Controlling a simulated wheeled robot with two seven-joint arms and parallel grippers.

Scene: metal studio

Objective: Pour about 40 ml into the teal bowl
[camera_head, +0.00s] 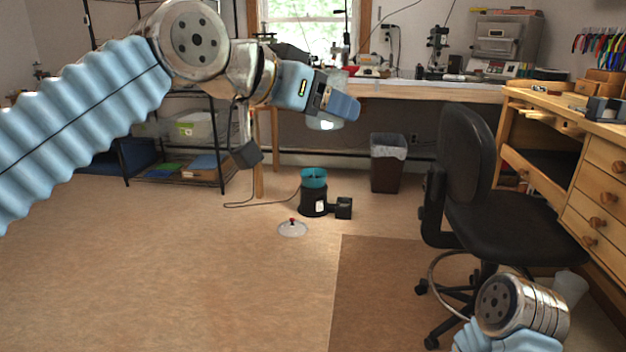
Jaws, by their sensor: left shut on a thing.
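The teal bowl (313,178) sits on top of a black cylindrical stand (313,201) on the floor, near the middle of the view. My left gripper (334,102) is shut on a pale, see-through container (325,124), high above the bowl and slightly to its right in the picture. The fingers hide most of the container; its lower part shows beneath them. I cannot tell its tilt or how much liquid it holds. My right gripper is out of view; only part of my right arm shows at the lower right.
A small black box (343,208) is beside the stand. A bin (388,165) stands behind, an office chair (470,190) and wooden drawers (604,190) to the right. Floor at left front is clear.

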